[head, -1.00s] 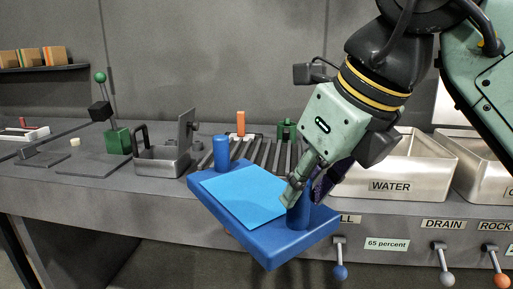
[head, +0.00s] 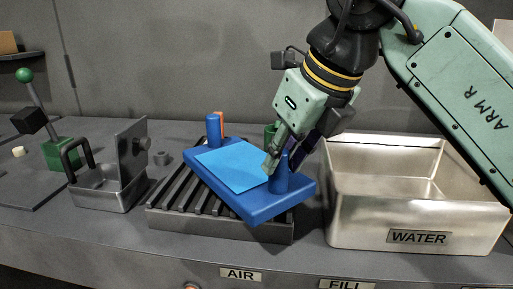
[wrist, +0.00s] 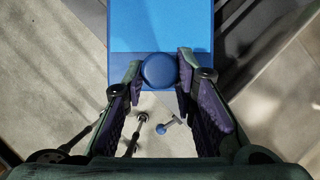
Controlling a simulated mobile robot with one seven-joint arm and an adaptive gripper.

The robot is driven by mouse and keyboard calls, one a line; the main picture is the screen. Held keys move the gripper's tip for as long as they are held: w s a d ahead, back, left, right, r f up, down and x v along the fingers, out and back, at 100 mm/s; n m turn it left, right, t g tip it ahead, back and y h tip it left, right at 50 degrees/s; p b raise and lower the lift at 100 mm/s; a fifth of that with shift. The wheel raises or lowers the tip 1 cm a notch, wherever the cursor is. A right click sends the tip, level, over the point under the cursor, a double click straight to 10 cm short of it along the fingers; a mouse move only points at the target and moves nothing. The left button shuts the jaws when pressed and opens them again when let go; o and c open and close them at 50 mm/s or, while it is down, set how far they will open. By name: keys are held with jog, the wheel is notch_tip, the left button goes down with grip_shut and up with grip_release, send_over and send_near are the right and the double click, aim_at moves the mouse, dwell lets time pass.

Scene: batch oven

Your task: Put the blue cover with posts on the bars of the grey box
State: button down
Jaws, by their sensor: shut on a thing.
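The blue cover (head: 262,207) is a thick slab with a lighter blue top panel and two round posts. My gripper (head: 279,164) is shut on its nearer right post, and the wrist view shows that post (wrist: 159,71) between the finger pads. The other post (head: 213,131) stands free at the far left end. The cover hides the right part of the bars. It looks raised above them, tilted in the picture; I cannot tell whether any edge touches.
A steel WATER basin (head: 345,222) stands close on the right. A small metal pan with an upright plate (head: 107,190) is on the left. An orange block (head: 221,124) and a green object (head: 270,136) stand behind the cover. Levers show below in the wrist view.

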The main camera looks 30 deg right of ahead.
jog(key=p, duration=0.3)
send_over(259, 157)
jog(key=s, duration=0.2)
jog(key=shift+f, duration=0.25)
jog(key=shift+w+f+p, duration=0.2)
jog(key=shift+f, duration=0.75)
jog(key=shift+w+f+p, duration=0.15)
jog(key=shift+w+f, duration=0.05)
jog(key=shift+f, duration=0.75)
jog(key=c, duration=1.3)
grip_release()
jog(key=p+v, duration=0.5)
jog(key=v, duration=0.7)
